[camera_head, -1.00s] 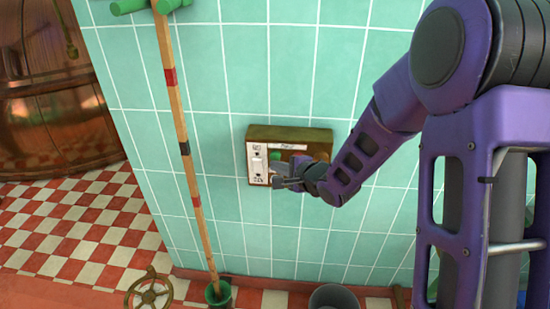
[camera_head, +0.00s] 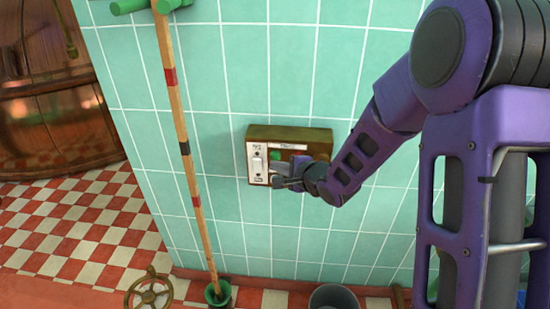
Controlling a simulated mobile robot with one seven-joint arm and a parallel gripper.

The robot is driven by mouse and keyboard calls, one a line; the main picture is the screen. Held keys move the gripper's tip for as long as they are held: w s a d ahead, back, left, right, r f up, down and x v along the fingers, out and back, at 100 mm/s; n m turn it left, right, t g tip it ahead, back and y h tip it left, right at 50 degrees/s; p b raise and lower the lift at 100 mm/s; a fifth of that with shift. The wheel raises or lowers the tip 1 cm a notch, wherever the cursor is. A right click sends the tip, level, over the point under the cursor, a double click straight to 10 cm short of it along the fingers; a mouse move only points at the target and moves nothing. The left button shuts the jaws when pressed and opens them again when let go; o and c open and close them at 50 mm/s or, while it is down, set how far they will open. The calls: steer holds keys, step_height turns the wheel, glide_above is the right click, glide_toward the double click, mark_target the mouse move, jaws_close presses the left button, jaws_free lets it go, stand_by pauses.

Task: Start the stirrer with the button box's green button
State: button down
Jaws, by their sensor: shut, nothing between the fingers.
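The button box (camera_head: 290,133) is mounted on the green tiled wall, with a brown casing and a pale front. Its green button (camera_head: 275,155) shows at the upper middle of the front, just above my gripper. My gripper (camera_head: 278,181) is shut and empty, in front of the lower part of the box. I cannot tell whether the fingertips touch the box. My gripper and wrist hide the lower right of the box front.
A wooden pole (camera_head: 184,150) with coloured bands stands to the left of the box, its foot in a green holder (camera_head: 218,293). A brass handwheel (camera_head: 149,292) and a grey bucket (camera_head: 333,298) are below. A copper kettle (camera_head: 60,120) stands at far left.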

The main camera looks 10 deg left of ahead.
steer(key=shift+w, duration=0.1)
stand_by(0.5)
steer(key=shift+w+p, duration=0.3)
steer(key=shift+p, duration=0.05)
steer(key=shift+w+p, duration=0.3)
steer(key=shift+w, duration=0.2)
stand_by(0.6)
steer(key=shift+s, duration=0.9)
steer(key=shift+s, duration=0.15)
steer(key=shift+s+d, duration=0.15)
steer(key=shift+s, duration=2.2)
